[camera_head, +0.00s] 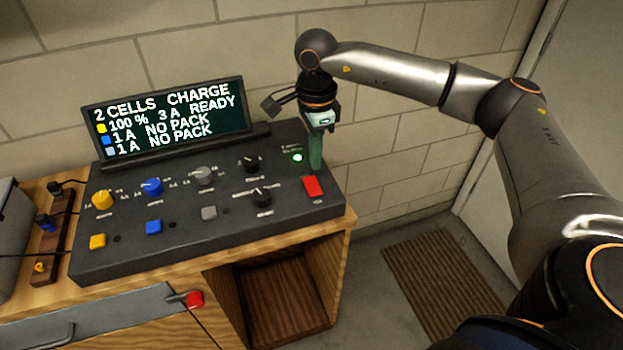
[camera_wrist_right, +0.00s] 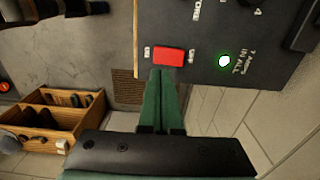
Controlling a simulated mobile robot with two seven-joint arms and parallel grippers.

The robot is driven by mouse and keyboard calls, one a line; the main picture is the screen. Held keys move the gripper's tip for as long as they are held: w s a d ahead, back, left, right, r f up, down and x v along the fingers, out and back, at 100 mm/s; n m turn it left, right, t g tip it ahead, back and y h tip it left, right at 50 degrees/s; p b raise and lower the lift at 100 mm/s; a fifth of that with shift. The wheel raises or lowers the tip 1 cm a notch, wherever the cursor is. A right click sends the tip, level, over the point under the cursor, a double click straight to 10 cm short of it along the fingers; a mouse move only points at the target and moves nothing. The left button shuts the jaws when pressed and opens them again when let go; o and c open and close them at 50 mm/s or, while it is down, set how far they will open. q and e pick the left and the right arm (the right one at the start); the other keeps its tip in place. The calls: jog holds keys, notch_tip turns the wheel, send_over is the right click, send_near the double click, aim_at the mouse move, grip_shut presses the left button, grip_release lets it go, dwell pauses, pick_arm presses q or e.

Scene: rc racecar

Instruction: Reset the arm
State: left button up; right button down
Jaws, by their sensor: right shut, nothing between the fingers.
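My right arm comes in from the right in the head view. Its gripper (camera_head: 316,166) points down over the right end of a dark charger console (camera_head: 180,225), with green fingers shut and empty. In the right wrist view the gripper (camera_wrist_right: 163,75) shows as two green fingers side by side, their tips close to a red rocker switch (camera_wrist_right: 168,57). The red switch also shows in the head view (camera_head: 313,187), just below the fingertips. I cannot tell whether the fingers touch it. A green lamp (camera_head: 297,157) glows beside the fingers. My left gripper is out of view.
A display (camera_head: 165,115) on the console reads "2 CELLS CHARGE", "100 % 3 A READY" and two "NO PACK" lines. Several knobs and buttons cover the console. It sits on a wooden bench (camera_head: 336,230) by a brick wall. A brown mat (camera_head: 443,268) lies on the floor.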

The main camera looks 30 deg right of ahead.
dwell(0.4)
jog(key=a+f+y, duration=0.1)
jog(key=a, duration=0.1)
jog(key=s+a+f+y, duration=0.1)
jog(key=a, duration=0.2)
jog(key=a+f+y, duration=0.1)
jog(key=a, duration=0.2)
jog(key=shift+s+f+g, duration=0.35)
jog(key=shift+g, duration=0.05)
jog(key=s+a+r+m+y, duration=0.1)
jog(key=s+a+m+y, duration=0.3)
jog(key=a+y, duration=0.55)
jog(key=s+a+r+m+y, duration=0.25)
jog(key=a+m+y, duration=0.2)
jog(key=a, duration=0.95)
jog(key=w+d+f+m+t+h, duration=0.3)
jog(key=m+t, duration=0.5)
jog(key=m, duration=0.6)
jog(key=w+d+f+m+t+h, duration=0.1)
jog(key=d+f+m+t+h, duration=0.2)
jog(key=d+f+m+t, duration=0.7)
jog(key=s+d+f+m+g+h, duration=0.3)
jog(key=s+f+m+g+h, duration=0.1)
jog(key=s+f+m, duration=0.3)
jog(key=s+d+f+m+g+h, duration=0.2)
jog(key=s+f+m+g+h, duration=0.2)
jog(key=s+f+m, duration=0.4)
jog(key=shift+s+d+f+m+h, duration=0.25)
jog(key=shift+d+f+m+h, duration=0.2)
jog(key=shift+m, duration=0.5)
